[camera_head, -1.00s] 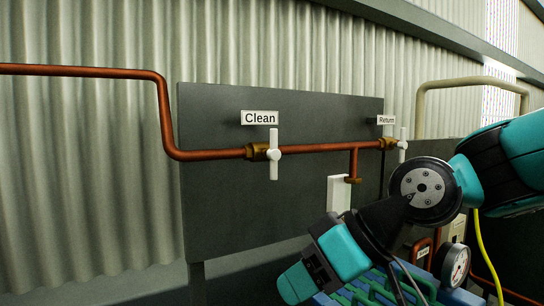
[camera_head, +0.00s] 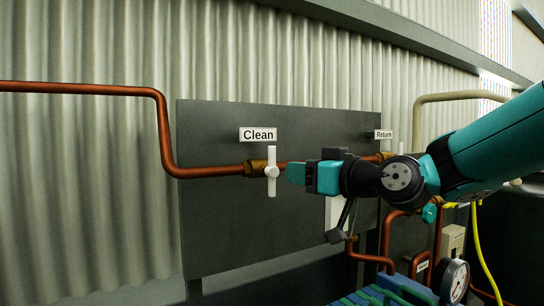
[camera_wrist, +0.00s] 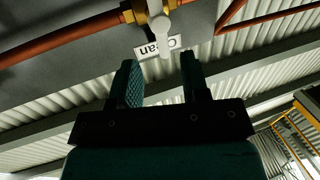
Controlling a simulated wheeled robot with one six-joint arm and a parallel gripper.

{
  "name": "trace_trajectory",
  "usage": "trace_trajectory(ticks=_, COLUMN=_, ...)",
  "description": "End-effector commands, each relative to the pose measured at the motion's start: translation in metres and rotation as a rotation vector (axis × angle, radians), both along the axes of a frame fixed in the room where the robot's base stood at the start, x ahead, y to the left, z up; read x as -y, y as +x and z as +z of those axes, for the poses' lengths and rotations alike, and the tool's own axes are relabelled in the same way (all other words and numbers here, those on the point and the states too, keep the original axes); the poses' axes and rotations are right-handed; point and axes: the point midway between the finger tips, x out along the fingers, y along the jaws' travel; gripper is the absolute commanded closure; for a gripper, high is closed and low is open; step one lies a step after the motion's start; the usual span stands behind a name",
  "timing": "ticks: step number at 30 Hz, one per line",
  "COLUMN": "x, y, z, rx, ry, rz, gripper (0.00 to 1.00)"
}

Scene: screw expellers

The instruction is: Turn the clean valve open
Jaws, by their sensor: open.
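The clean valve (camera_head: 272,171) has a white handle that stands upright, across the copper pipe, on a brass body, under a "Clean" label (camera_head: 258,134). My gripper (camera_head: 291,173) is just right of the handle in the head view, pointing left at it. In the wrist view, my gripper (camera_wrist: 160,72) shows two green fingers, open with nothing between them. The white valve handle (camera_wrist: 164,38) lies ahead of the fingertips there, with its lower end close to the gap between them. I cannot tell whether a finger touches it.
The copper pipe (camera_head: 212,171) runs along a dark panel (camera_head: 225,230). A "Return" label (camera_head: 383,134) is to the right, its valve mostly hidden behind my arm. A pressure gauge (camera_head: 455,281) and more pipes stand at lower right. The space left of the clean valve is free.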

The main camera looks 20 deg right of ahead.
Motion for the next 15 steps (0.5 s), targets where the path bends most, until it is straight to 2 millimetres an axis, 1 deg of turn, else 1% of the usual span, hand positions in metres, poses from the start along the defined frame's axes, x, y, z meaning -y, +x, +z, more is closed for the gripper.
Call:
trace_trajectory(ticks=1, x=-0.007, y=0.011, z=0.005, rx=-0.005, ry=0.002, rz=0.007, gripper=0.58)
trace_trajectory(ticks=6, x=-0.023, y=0.044, z=0.004, rx=-0.005, ry=0.001, rz=0.004, gripper=0.58)
trace_trajectory(ticks=10, x=-0.032, y=0.063, z=0.003, rx=-0.003, ry=0.001, rz=0.003, gripper=0.58)
trace_trajectory(ticks=15, x=-0.038, y=0.076, z=0.001, rx=-0.001, ry=0.0, rz=0.002, gripper=0.58)
